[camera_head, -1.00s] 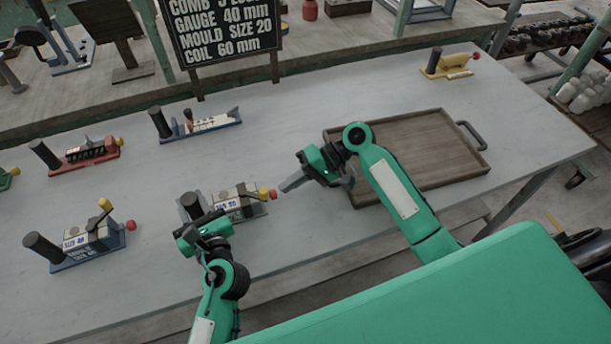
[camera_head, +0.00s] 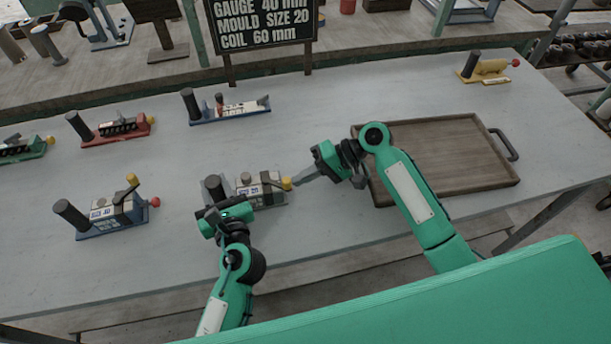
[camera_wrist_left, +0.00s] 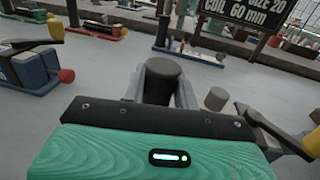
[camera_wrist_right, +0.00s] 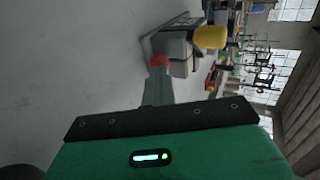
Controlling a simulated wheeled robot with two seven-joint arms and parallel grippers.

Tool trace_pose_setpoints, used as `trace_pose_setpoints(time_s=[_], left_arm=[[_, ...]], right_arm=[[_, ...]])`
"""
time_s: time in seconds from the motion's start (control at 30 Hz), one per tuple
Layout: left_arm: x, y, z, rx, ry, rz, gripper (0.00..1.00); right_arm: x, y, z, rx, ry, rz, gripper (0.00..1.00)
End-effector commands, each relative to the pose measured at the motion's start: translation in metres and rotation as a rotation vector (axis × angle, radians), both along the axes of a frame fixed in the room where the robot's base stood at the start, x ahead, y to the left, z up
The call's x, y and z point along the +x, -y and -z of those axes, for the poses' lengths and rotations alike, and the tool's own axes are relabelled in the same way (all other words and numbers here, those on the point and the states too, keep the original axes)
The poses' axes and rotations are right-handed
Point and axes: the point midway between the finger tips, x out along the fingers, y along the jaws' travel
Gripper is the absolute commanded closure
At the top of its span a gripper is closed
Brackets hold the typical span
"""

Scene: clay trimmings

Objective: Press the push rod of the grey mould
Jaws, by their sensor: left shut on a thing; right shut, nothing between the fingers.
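The grey mould (camera_head: 262,190) stands on the table with a black upright post (camera_wrist_left: 168,80) at its left end. My left gripper (camera_head: 217,197) is shut on that post, with a finger on each side in the left wrist view. A yellow-knobbed lever (camera_head: 287,183) is at the mould's right end. The red knob (camera_wrist_right: 160,60) of the push rod shows in the right wrist view, hidden in the head view. My right gripper (camera_head: 297,181) is shut and empty, its fingertips (camera_wrist_right: 158,78) at the red knob. I cannot tell whether they touch it.
A blue mould (camera_head: 112,215) stands to the left, red (camera_head: 118,130) and another blue-based one (camera_head: 228,110) behind. A yellow mould (camera_head: 487,68) is at the far right. An empty wooden tray (camera_head: 450,160) lies right, under my right arm. A sign (camera_head: 265,22) stands behind.

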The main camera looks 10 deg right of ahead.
Motion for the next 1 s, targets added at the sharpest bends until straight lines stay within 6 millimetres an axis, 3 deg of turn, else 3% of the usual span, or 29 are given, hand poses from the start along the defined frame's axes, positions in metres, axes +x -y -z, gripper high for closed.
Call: trace_pose_setpoints(time_s=[0.17, 0.3, 0.7, 1.0], left_arm=[[-0.001, 0.003, 0.004, 0.001, -0.007, 0.008, 1.0], [-0.001, 0.003, 0.004, -0.001, -0.008, 0.007, 1.0], [-0.001, 0.003, 0.004, -0.002, -0.008, 0.006, 1.0], [-0.001, 0.003, 0.005, -0.002, -0.008, 0.006, 1.0]], right_arm=[[-0.002, 0.012, 0.002, 0.001, -0.003, -0.003, 1.0], [-0.002, 0.041, 0.002, -0.004, -0.001, 0.002, 1.0], [-0.003, 0.113, -0.041, -0.003, 0.001, 0.0, 1.0], [-0.003, 0.127, -0.05, 0.0, 0.001, 0.0, 1.0]])
